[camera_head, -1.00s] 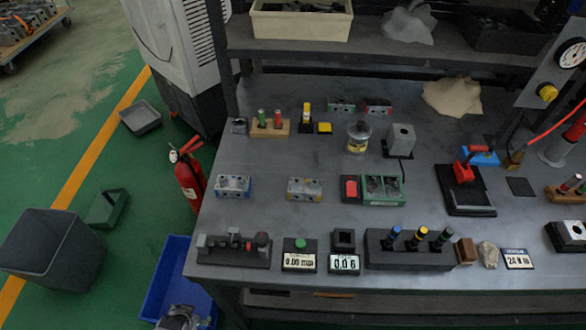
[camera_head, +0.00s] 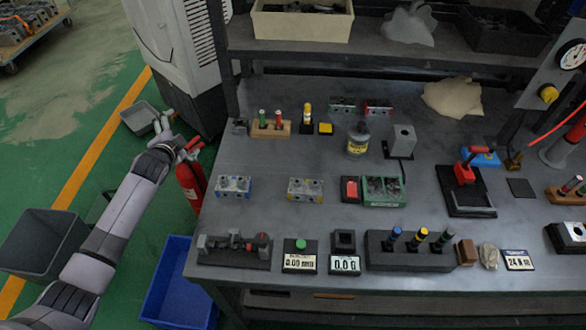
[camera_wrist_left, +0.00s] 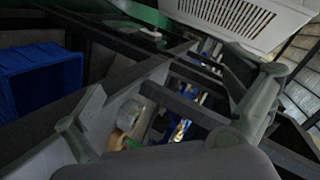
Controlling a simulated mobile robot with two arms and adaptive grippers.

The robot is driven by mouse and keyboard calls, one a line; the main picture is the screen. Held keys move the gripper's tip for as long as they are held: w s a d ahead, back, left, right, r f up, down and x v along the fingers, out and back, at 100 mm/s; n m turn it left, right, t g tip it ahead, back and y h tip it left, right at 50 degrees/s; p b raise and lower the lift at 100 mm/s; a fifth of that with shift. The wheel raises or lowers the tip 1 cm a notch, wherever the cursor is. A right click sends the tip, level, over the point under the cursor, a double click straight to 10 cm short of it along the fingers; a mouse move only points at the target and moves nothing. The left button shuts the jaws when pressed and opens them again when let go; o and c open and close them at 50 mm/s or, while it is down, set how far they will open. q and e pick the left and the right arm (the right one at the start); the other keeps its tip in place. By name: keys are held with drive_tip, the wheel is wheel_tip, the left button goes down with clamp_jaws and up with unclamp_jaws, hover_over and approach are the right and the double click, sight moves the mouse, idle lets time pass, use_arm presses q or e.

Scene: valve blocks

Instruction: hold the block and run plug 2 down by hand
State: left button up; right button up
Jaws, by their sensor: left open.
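A valve block with blue ends (camera_head: 233,186) and one with yellow ends (camera_head: 305,189) lie apart on the table's left half. Green-ended (camera_head: 342,105) and red-ended (camera_head: 378,108) blocks lie at the back. Plug details are too small to tell, and I cannot tell which block is meant. A green tray (camera_head: 383,191) holds small metal parts. My left gripper (camera_head: 163,123) is open and empty over the floor, left of the table and well away from the blocks. Its spread fingers show in the left wrist view (camera_wrist_left: 172,112). My right gripper is not in view.
A red extinguisher (camera_head: 190,182) stands by the table's left edge, close to my left arm. A blue crate (camera_head: 180,285) is below. A rack with three hand tools (camera_head: 410,251), a clamp fixture (camera_head: 234,250) and displays line the front. Bare table lies between the rows.

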use_arm(q)
drive_tip(key=w+d+r+m+t+h, duration=0.1)
drive_tip(key=w+d+r+m, duration=0.1)
drive_tip(key=d+r+m, duration=0.5)
drive_tip(key=s+d+r+m+h, duration=0.25)
drive_tip(key=d+r+m, duration=0.2)
drive_tip(key=d, duration=0.35)
drive_tip(key=s+d+f+m+g+h, duration=0.2)
drive_tip(key=s+d+m+h, duration=0.1)
drive_tip(key=s+d+m, duration=0.65)
drive_tip(key=s+d+f+m+g+h, duration=0.1)
drive_tip(key=s+d+f+m+h, duration=0.1)
drive_tip(key=s+d+m, duration=0.8)
drive_tip(key=m, duration=0.1)
approach(310, 182)
drive_tip(key=shift+w+d+f+g+h, duration=0.15)
drive_tip(key=shift+w+d, duration=0.05)
drive_tip(key=shift+w, duration=0.25)
drive_tip(key=shift+w+d+f+g+h, duration=0.15)
drive_tip(key=shift+w+d, duration=0.1)
drive_tip(key=shift+w, duration=0.25)
drive_tip(key=x, duration=0.7)
drive_tip(key=shift+w+d+r, duration=0.15)
drive_tip(key=shift+w, duration=0.15)
drive_tip(key=shift+c, duration=0.6)
